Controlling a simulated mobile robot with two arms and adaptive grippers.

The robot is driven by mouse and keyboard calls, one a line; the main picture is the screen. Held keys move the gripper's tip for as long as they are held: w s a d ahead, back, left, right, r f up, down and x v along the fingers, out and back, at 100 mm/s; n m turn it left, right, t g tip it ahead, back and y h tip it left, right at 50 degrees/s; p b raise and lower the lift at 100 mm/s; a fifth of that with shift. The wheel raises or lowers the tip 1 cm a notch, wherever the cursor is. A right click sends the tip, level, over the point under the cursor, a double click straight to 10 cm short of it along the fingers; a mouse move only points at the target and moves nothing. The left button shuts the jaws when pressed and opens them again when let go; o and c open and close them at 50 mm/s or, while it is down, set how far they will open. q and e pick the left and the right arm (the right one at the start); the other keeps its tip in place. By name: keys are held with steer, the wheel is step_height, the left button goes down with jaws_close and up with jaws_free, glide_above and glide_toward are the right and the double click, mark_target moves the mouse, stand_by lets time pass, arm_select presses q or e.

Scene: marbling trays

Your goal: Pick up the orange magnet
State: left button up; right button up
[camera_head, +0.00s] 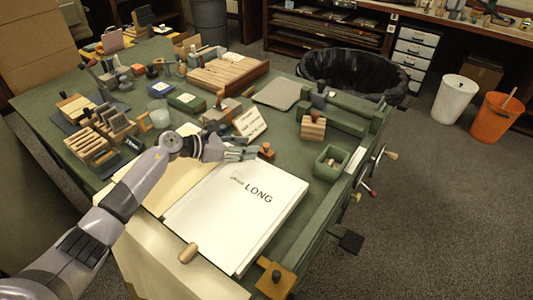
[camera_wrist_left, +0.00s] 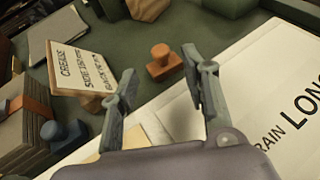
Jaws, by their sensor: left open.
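The orange magnet (camera_head: 267,151) is a small block with a round knob on top. It stands upright on the green table just beyond my left gripper (camera_head: 250,150). In the left wrist view the orange magnet (camera_wrist_left: 163,66) lies ahead, roughly in line with the gap between the fingertips of my left gripper (camera_wrist_left: 159,68). The fingers are spread apart with nothing between them, and they do not appear to touch the magnet. My right gripper is not in view.
A white sheet marked "LONG" (camera_head: 240,210) lies beside and below the gripper. A lettered card (camera_head: 250,123) leans just behind it. A blue-knobbed stamp (camera_wrist_left: 65,135) stands left in the wrist view. A green box (camera_head: 330,163) is to the right; several blocks crowd the left.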

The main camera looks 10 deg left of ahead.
mark_target(266, 144)
arm_select(q)
steer(key=b+x, duration=0.1)
steer(key=x, duration=0.4)
steer(key=shift+w+d+r, duration=0.1)
steer(key=shift+w+d, duration=0.05)
steer(key=shift+d, duration=0.1)
steer(key=shift+c, duration=0.2)
jaws_close()
steer(key=shift+r, duration=0.1)
